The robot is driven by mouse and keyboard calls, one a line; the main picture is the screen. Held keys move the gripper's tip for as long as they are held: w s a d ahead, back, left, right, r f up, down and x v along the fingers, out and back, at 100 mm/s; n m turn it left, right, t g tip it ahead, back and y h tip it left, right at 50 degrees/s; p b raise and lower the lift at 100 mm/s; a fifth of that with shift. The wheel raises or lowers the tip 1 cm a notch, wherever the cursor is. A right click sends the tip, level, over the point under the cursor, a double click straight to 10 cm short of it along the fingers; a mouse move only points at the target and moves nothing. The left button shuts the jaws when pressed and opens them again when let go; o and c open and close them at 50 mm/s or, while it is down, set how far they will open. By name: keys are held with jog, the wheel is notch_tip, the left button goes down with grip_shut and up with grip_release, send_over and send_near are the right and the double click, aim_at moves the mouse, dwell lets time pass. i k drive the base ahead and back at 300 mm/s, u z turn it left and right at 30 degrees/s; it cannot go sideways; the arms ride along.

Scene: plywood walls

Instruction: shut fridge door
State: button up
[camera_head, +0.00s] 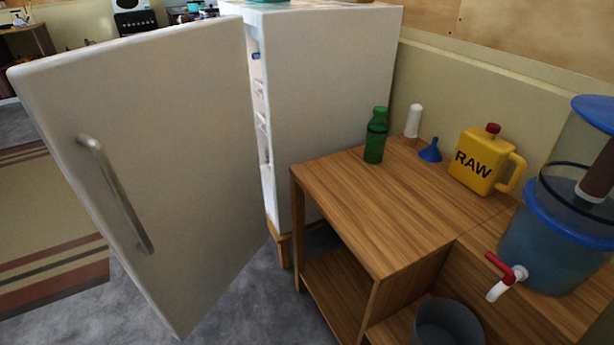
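The fridge (325,85) is white and stands at the centre back, beside the wooden table. Its door (175,150) stands wide open and swung out to the left, towards me. A metal bar handle (118,195) is on the outer face of the door. A narrow strip of the inner door shelves or interior (261,120) shows between the door and the fridge body. Most of the inside is hidden by the door. My gripper is not in view.
A wooden table (385,215) right of the fridge holds a green bottle (376,135), a white bottle (413,121), a blue funnel (430,152) and a yellow jug (481,160). A blue water dispenser (545,250) stands at right, a dark bin (447,322) below. Grey floor (265,300) is clear in front.

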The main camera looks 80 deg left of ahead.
aim_at(171, 110)
jog(key=u, duration=3.1)
jog(key=i, duration=1)
jog(key=k, duration=0.4)
jog(key=u, duration=0.6)
jog(key=k, duration=0.7)
jog(key=z, duration=0.65)
jog(key=i, duration=0.5)
